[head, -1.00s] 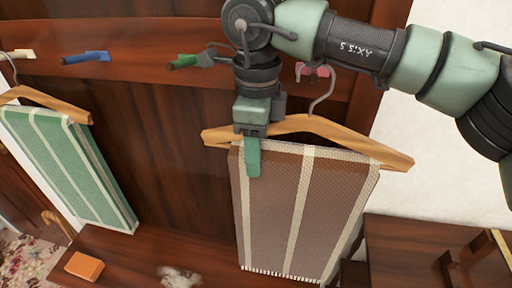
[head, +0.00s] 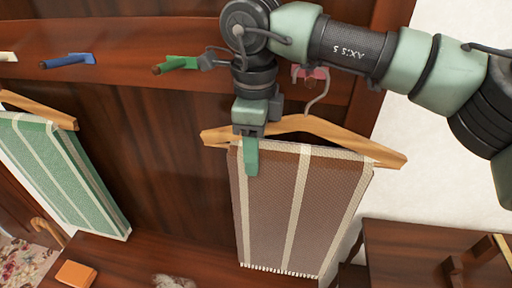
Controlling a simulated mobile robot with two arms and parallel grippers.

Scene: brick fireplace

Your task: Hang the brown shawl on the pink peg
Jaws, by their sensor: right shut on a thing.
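The brown shawl (head: 325,205) with cream stripes hangs over a wooden hanger (head: 350,140) with a grey hook (head: 319,95). My right gripper (head: 250,158) is shut on the hanger's left part, at the shawl's upper left corner. The pink peg (head: 310,72) is on the dark wooden rail, partly hidden behind my arm. The hanger's hook shows just below and right of the pink peg; I cannot tell whether they touch. My left gripper is not in view.
Green (head: 178,63), blue (head: 68,61) and cream (head: 8,57) pegs line the rail to the left. A green shawl (head: 75,180) hangs on another hanger at left. Below are a wooden bench (head: 140,260) with an orange block (head: 76,273) and a brown cabinet (head: 410,250) at right.

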